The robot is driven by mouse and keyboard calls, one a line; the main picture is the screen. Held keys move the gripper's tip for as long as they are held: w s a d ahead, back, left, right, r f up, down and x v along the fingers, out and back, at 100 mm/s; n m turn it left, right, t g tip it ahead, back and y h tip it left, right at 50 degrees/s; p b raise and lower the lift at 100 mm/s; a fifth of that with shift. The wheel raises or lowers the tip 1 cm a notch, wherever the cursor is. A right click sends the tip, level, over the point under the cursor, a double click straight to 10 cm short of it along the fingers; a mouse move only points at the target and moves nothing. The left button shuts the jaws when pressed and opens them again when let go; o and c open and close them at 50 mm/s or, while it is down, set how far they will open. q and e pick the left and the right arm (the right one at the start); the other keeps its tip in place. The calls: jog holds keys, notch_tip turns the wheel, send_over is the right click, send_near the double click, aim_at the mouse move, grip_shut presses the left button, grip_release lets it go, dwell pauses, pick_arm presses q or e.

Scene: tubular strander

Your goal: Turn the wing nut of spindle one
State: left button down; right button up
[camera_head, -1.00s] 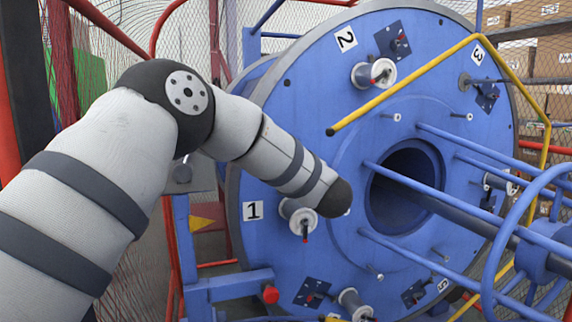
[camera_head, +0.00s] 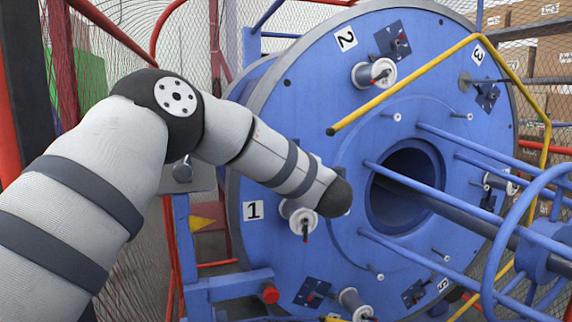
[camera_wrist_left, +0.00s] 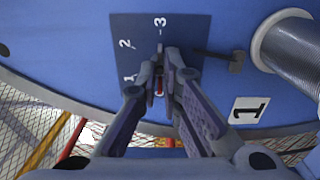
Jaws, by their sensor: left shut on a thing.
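Spindle one is on the big blue disc (camera_head: 345,115), marked by a white label "1" (camera_head: 253,210), which also shows in the wrist view (camera_wrist_left: 249,110). Its spool (camera_head: 293,211) sits right of the label; its grey winding shows in the wrist view (camera_wrist_left: 297,50). A dark blue plate (camera_wrist_left: 192,30) with marks 1, 2 and 3 lies beside it. My left gripper (camera_wrist_left: 162,72) is at this plate, shut on the wing nut, which is mostly hidden between the fingers; a small reddish part shows there. The head view hides this gripper behind my arm. My right gripper is not in view.
A dark lever-like pin (camera_wrist_left: 225,58) stands between plate and spool. A yellow bar (camera_head: 405,83) and blue rods (camera_head: 440,205) cross in front of the disc. Red frame tubes and wire mesh stand at the left.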

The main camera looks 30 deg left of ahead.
pick_arm(q)
jog(key=c, duration=1.8)
grip_release()
jog(key=shift+o, duration=0.2)
jog(key=v, duration=1.2)
